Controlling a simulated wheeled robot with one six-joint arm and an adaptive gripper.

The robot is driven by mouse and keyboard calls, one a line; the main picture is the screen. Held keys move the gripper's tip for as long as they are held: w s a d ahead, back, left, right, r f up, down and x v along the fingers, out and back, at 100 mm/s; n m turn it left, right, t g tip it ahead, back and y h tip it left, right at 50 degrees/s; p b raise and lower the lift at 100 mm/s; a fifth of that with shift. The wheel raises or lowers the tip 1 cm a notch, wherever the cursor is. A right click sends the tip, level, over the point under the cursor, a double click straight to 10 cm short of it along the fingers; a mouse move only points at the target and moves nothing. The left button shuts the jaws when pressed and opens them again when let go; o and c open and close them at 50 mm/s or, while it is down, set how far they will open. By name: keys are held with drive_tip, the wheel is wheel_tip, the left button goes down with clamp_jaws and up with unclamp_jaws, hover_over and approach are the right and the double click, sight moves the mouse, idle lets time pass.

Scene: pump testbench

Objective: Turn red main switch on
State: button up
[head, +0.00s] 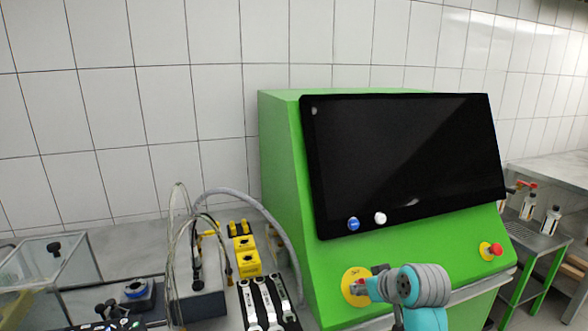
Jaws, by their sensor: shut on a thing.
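The red main switch (356,290) sits on a round yellow plate (349,278) low on the sloped front of the green cabinet (410,258). Only a small bit of red shows, as my gripper covers most of the switch. My gripper (365,285) comes in from the right, in front of the yellow plate, and is shut on the switch. The fingertips and the angle of the switch's handle are too small and hidden to make out.
A red emergency stop button (494,249) on a yellow base is at the cabinet's right. A dark screen (405,160) with blue (353,224) and white (380,218) knobs is above. Yellow devices (245,256), hoses and tools (265,303) crowd the bench left of the cabinet.

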drive_tip(key=shift+m, duration=1.7)
drive_tip(key=o, duration=1.3)
drive_tip(key=shift+o, duration=0.2)
drive_tip(key=v, duration=0.6)
